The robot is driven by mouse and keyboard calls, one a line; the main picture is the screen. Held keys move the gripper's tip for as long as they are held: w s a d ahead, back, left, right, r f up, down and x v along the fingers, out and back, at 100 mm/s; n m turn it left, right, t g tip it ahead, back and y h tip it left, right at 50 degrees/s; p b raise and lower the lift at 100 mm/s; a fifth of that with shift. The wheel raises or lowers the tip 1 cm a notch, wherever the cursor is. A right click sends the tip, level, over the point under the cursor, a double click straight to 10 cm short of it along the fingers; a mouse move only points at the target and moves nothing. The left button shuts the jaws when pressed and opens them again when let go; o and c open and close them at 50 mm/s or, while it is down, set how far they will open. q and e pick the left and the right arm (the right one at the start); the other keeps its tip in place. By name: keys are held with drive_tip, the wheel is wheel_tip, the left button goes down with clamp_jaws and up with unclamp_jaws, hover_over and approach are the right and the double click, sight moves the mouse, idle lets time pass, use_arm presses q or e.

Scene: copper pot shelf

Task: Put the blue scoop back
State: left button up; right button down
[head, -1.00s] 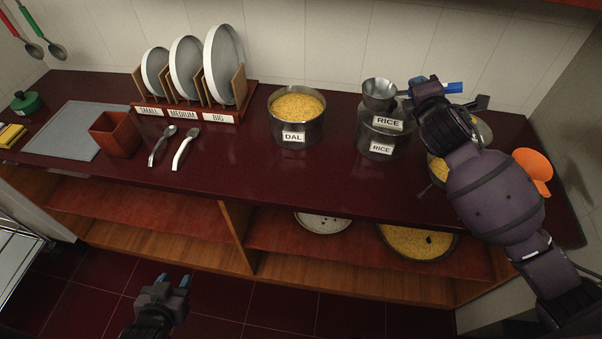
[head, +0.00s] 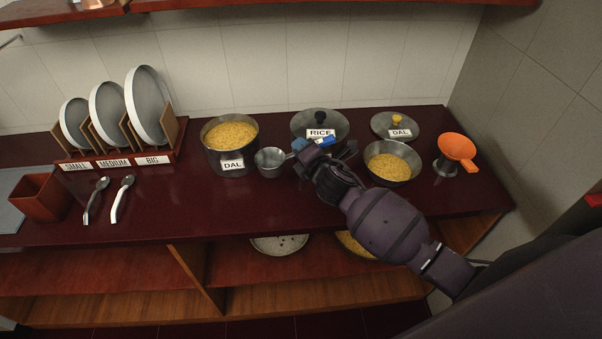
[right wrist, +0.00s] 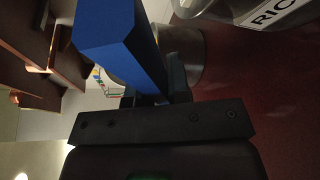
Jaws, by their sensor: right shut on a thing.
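The blue scoop has a small metal cup (head: 271,162) and a blue handle (head: 325,141). My right gripper (head: 311,149) is shut on the handle, with the cup pointing left. The cup is between the dal pot (head: 228,160) and the lidded rice pot (head: 335,123), toward the front. I cannot tell whether it touches the counter. In the right wrist view the blue handle (right wrist: 120,40) stands in the jaws, with the metal cup (right wrist: 182,62) beyond it. My left gripper is not in view.
Right of my gripper are an open pan of yellow dal (head: 391,165), a lid marked DAL (head: 396,124) and an orange funnel (head: 457,147). A plate rack (head: 118,157), two spoons (head: 119,199) and a brown box (head: 42,199) are left. The front middle of the counter (head: 215,207) is clear.

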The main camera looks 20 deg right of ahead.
drive_tip(key=shift+f+b, duration=0.95)
drive_tip(key=shift+f, duration=3.25)
drive_tip(key=shift+f, duration=0.15)
drive_tip(key=c, duration=1.1)
unclamp_jaws()
drive_tip(key=shift+s, duration=0.25)
drive_tip(key=s, duration=0.3)
drive_tip(key=s+r, duration=0.1)
drive_tip(key=s, duration=0.3)
drive_tip(key=s+d+r, duration=0.1)
drive_tip(key=s, duration=0.3)
drive_tip(key=shift+s, duration=0.2)
drive_tip(key=s+d+f+m+g, duration=0.1)
drive_tip(key=s+f+m, duration=0.2)
drive_tip(key=s+m, duration=0.3)
drive_tip(key=s+d+f+m+g+h, duration=0.1)
drive_tip(key=s+f+m+g, duration=0.1)
drive_tip(key=s+m, duration=0.4)
drive_tip(key=s+d+f+m+g, duration=0.1)
drive_tip(key=s+f+m, duration=0.2)
drive_tip(key=s+m, duration=0.3)
drive_tip(key=shift+d+f+m+g+h, duration=0.15)
drive_tip(key=shift+d+m, duration=0.05)
drive_tip(key=shift+m, duration=0.95)
drive_tip(key=shift+d+f+m+g+h, duration=0.15)
drive_tip(key=shift+m, duration=1)
